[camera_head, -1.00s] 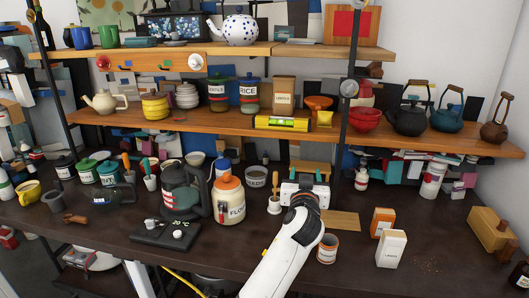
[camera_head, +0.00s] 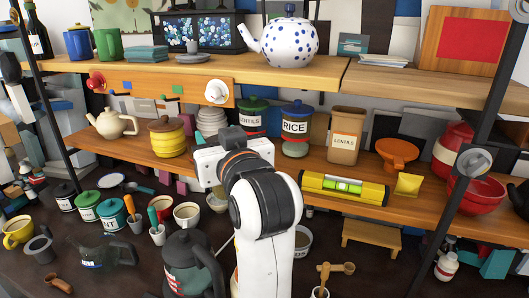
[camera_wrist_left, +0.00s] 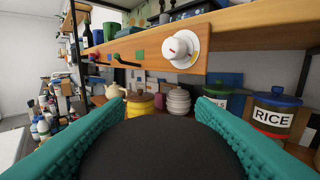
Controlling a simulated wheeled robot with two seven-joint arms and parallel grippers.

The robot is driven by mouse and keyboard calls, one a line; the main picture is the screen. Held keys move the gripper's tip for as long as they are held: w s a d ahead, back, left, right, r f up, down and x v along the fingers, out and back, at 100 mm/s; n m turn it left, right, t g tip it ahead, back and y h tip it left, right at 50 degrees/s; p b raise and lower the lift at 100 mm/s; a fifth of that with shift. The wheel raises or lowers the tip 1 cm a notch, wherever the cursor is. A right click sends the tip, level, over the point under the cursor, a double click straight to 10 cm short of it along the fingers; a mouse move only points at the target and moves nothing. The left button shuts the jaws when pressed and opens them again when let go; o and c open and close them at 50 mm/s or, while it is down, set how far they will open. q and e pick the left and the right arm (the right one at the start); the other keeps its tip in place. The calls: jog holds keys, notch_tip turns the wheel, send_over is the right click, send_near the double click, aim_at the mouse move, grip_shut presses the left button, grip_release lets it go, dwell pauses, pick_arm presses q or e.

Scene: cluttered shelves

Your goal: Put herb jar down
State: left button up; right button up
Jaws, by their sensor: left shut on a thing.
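My left gripper (camera_head: 212,150) is raised in front of the middle shelf (camera_head: 285,168), left of the rice jar. Its fingers are hidden in the head view. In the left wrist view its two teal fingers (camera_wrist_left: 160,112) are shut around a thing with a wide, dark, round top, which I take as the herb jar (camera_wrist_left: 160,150). Its label does not show, and the head view hides it behind the gripper. I cannot tell whether it touches the shelf. My right gripper is not in view.
The rice jar (camera_head: 296,130), a green-lidded jar (camera_head: 252,120), stacked white bowls (camera_head: 211,121) and a yellow pot (camera_head: 167,140) stand on the middle shelf. A yellow level (camera_head: 343,188) lies at its front. The upper shelf (camera_head: 290,78) overhangs, with a white knob (camera_wrist_left: 183,48) on its front.

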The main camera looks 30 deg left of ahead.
pick_arm(q)
jog(key=w+a+p, duration=0.4)
jog(key=w+p, duration=0.1)
jog(key=w, duration=1.2)
notch_tip(320, 180, down, 7)
jog(key=w+p, duration=0.1)
jog(key=p, duration=0.2)
jog(key=shift+w+a, duration=0.15)
jog(key=shift+w, duration=0.05)
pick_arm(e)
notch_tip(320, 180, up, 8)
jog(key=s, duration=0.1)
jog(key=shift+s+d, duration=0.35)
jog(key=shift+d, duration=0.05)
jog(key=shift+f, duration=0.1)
pick_arm(q)
jog(key=shift+f+b, duration=0.1)
jog(key=shift+b, duration=0.2)
jog(key=o, duration=1.5)
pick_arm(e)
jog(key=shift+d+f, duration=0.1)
